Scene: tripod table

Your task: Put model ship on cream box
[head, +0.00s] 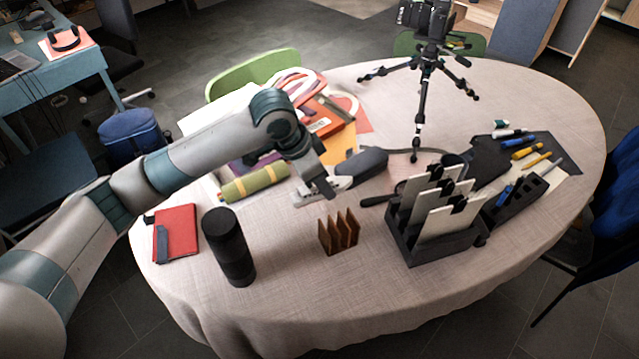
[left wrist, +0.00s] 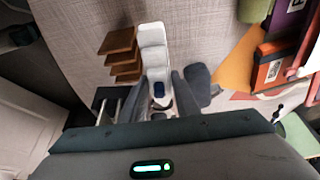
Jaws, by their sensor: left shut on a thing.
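My left gripper (head: 322,193) is over the middle of the oval table. It is shut on a long white stepped object with a dark blue patch, which I take for the model ship (left wrist: 154,50). Its pale end also shows in the head view (head: 302,199) beside the fingers. In the left wrist view the ship lies between the two fingers (left wrist: 160,100). I cannot tell whether it touches the cloth. I cannot pick out the cream box for sure; a whitish flat-topped thing (head: 218,115) is partly hidden behind my left arm. My right gripper is not in view.
A brown slotted rack (head: 338,233) stands near the ship, with a black cylinder (head: 229,246) to its left. A dark file holder (head: 437,240) is right of it. A tripod (head: 420,110) stands behind. Bare cloth (head: 330,300) lies along the front.

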